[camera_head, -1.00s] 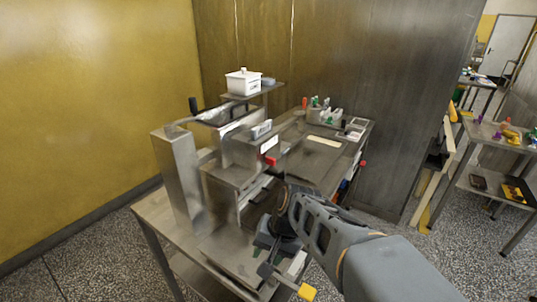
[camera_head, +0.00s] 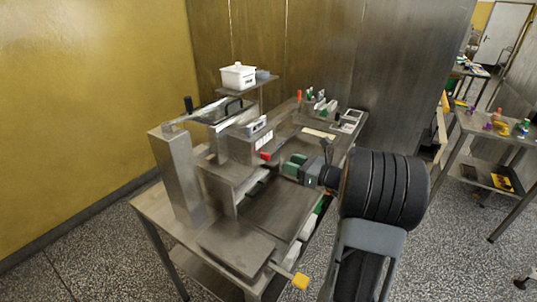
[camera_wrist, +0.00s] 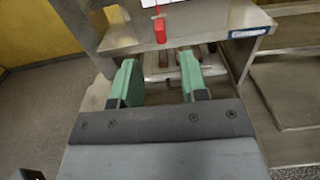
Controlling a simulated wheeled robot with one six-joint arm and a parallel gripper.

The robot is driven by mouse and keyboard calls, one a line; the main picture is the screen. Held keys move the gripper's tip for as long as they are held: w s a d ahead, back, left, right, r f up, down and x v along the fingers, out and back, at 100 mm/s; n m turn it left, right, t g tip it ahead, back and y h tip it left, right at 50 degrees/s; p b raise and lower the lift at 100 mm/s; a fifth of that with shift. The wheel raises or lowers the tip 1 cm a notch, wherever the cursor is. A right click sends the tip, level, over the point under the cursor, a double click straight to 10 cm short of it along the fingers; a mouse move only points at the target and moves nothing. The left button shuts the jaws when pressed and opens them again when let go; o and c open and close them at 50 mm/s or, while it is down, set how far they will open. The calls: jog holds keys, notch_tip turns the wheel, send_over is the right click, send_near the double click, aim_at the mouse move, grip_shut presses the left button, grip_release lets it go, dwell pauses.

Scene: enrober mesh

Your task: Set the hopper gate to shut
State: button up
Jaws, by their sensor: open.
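My gripper (camera_head: 292,165) has green fingers and is open, empty, over the right part of the machine. A red knob (camera_head: 265,156) sits on the machine's front below a white label, just left of the gripper. In the wrist view the red knob (camera_wrist: 160,31) hangs on a thin rod, beyond the gap between the open fingers (camera_wrist: 158,78) and apart from them. I cannot tell for sure which part is the hopper gate. A black upright handle (camera_head: 188,104) and a black bow handle (camera_head: 234,106) stand at the machine's upper left.
A yellow-tipped lever (camera_head: 299,281) sticks out at the table's front corner. A white lidded box (camera_head: 238,77) stands on a raised shelf. A tall steel column (camera_head: 178,175) rises at left. Another table (camera_head: 500,140) with small coloured things stands right, with floor free between.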

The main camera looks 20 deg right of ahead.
aim_at(268, 155)
jog(key=p+x, duration=0.1)
jog(key=x, duration=0.8)
jog(key=shift+a, duration=0.15)
grip_shut()
